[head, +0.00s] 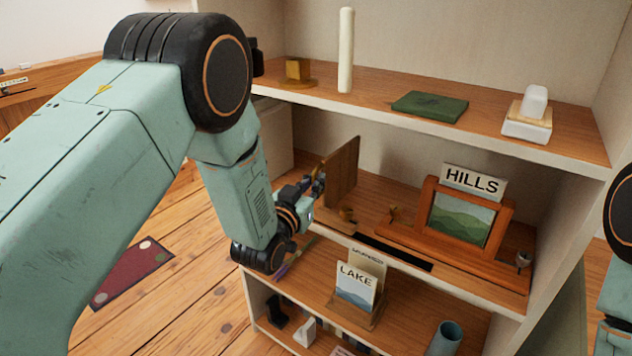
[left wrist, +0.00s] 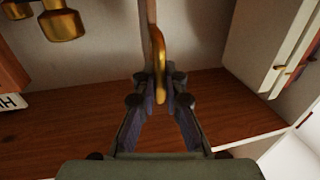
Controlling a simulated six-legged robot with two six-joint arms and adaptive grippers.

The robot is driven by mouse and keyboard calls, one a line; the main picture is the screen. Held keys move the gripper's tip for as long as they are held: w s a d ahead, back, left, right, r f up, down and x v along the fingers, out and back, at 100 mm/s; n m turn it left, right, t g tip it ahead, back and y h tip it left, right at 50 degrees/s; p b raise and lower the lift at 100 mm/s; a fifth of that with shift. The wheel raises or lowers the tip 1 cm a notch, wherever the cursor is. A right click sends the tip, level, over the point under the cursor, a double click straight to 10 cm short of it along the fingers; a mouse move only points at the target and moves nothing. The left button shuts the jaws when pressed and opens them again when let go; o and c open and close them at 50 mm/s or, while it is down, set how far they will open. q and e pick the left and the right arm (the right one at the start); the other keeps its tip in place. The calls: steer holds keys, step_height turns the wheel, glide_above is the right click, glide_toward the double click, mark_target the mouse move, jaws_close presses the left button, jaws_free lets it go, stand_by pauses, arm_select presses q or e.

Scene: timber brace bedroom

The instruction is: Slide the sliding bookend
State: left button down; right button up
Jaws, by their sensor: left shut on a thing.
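The sliding bookend (head: 343,172) is an upright wooden panel on the middle shelf, left of the framed hills picture. My left gripper (head: 318,184) reaches in from the left to the bookend's near edge. In the left wrist view my left gripper (left wrist: 160,88) is shut on a curved brass handle (left wrist: 158,48), whose end shows between the fingertips. The panel behind the handle is seen nearly edge-on there. A dark slot (head: 393,251) runs along the shelf front, right of the bookend. My right gripper is out of the picture.
The upper shelf (head: 370,108) lies above. A LAKE card (head: 356,288) stands on the lower shelf. Bare shelf lies between bookend and frame.

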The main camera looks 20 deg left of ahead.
arm_select(q)
steer(key=shift+a+f, duration=0.2)
steer(key=c, duration=1.8)
jaws_free()
steer(key=o, duration=0.4)
steer(key=shift+r, duration=0.15)
steer(key=shift+c, duration=0.2)
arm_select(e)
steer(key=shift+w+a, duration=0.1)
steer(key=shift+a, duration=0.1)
arm_select(q)
steer(key=shift+r, duration=0.1)
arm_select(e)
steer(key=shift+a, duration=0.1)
arm_select(q)
steer(key=shift+w+a, duration=0.1)
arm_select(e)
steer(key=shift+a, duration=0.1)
